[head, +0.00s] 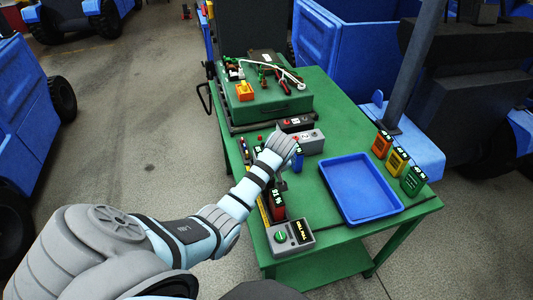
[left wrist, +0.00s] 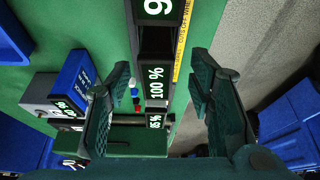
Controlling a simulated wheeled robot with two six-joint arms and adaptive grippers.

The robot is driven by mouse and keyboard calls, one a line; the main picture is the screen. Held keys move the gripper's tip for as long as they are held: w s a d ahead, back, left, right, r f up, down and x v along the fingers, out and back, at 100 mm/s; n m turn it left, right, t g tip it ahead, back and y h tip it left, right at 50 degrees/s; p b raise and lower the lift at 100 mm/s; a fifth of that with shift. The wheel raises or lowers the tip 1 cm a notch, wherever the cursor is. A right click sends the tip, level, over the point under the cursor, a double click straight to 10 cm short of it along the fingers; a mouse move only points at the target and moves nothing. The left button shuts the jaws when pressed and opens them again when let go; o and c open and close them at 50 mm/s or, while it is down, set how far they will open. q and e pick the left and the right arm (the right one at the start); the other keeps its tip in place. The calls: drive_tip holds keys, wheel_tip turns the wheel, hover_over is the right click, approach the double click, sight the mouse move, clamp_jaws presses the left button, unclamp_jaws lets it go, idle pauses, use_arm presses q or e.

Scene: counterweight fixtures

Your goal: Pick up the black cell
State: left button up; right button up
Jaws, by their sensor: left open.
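My left gripper (left wrist: 160,105) is open and empty, its two dark fingers spread above a row of cells. Between and beyond the fingers is a dark cell labelled 100 % (left wrist: 155,82), apparently the black cell; it stands in the row and the fingers do not touch it. A cell with a partly cut-off label beginning with 9 (left wrist: 158,10) is at the top edge, and another labelled cell (left wrist: 154,121) is lower. In the head view my left gripper (head: 281,184) hangs down beside a red cell (head: 277,207); my arm hides the black cell there.
A blue cell (left wrist: 74,80) stands by a grey box (head: 311,142). A blue tray (head: 327,172) fills the table's middle right. Orange, yellow and green cells (head: 411,180) line the right edge. A grey tester (head: 291,237) is at the front, a green case (head: 262,108) at the back.

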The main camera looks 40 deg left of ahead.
use_arm(q)
drive_tip(key=x, duration=0.4)
drive_tip(key=shift+w+f+b, duration=0.25)
drive_tip(key=shift+w+b, duration=0.15)
drive_tip(key=shift+s+r, duration=0.15)
drive_tip(key=shift+s, duration=0.15)
drive_tip(key=c, duration=0.3)
drive_tip(key=shift+r, duration=0.1)
drive_tip(key=c, duration=0.4)
clamp_jaws()
use_arm(e)
drive_tip(key=shift+w+f, duration=0.4)
drive_tip(key=shift+w, duration=0.3)
